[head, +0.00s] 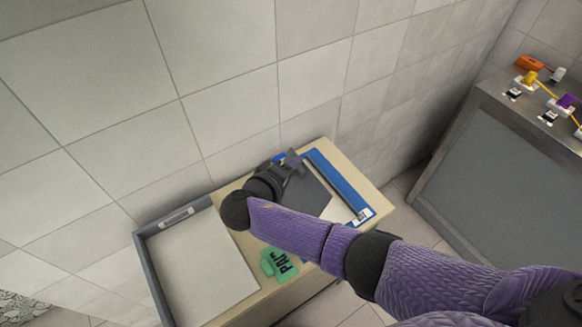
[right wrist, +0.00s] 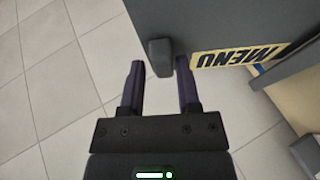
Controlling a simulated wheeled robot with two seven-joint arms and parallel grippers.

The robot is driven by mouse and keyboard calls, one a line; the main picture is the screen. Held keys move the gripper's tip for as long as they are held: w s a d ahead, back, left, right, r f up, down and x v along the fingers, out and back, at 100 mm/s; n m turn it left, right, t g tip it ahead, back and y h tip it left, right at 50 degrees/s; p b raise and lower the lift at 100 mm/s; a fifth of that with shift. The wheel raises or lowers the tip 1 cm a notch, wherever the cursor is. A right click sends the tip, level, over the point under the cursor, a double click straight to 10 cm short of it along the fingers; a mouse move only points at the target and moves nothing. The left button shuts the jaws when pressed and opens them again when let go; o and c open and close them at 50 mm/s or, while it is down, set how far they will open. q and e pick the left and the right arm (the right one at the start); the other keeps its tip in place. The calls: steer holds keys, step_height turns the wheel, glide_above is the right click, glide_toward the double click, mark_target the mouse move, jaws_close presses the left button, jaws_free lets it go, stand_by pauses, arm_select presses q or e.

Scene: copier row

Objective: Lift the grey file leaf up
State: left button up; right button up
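The grey file leaf (head: 308,192) lies on the file with the blue edge strip (head: 338,186) on the table, partly hidden behind my right arm. In the right wrist view the dark grey leaf (right wrist: 215,22) fills the upper right, with a rounded grey tab (right wrist: 160,57) at its edge and a yellow MENU label (right wrist: 240,57) beside it. My right gripper (head: 290,162) is at the leaf's far edge. In the right wrist view its fingers (right wrist: 159,72) are apart, with the tab between their tips and no clear contact. My left gripper is out of view.
A grey tray (head: 148,262) with white paper stands left on the wooden table (head: 238,312). A green block (head: 279,264) with black lettering sits near the front edge. A tiled wall is close behind. A grey cabinet (head: 505,170) with small coloured items stands at right.

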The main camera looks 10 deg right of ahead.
steer(key=shift+o, duration=1)
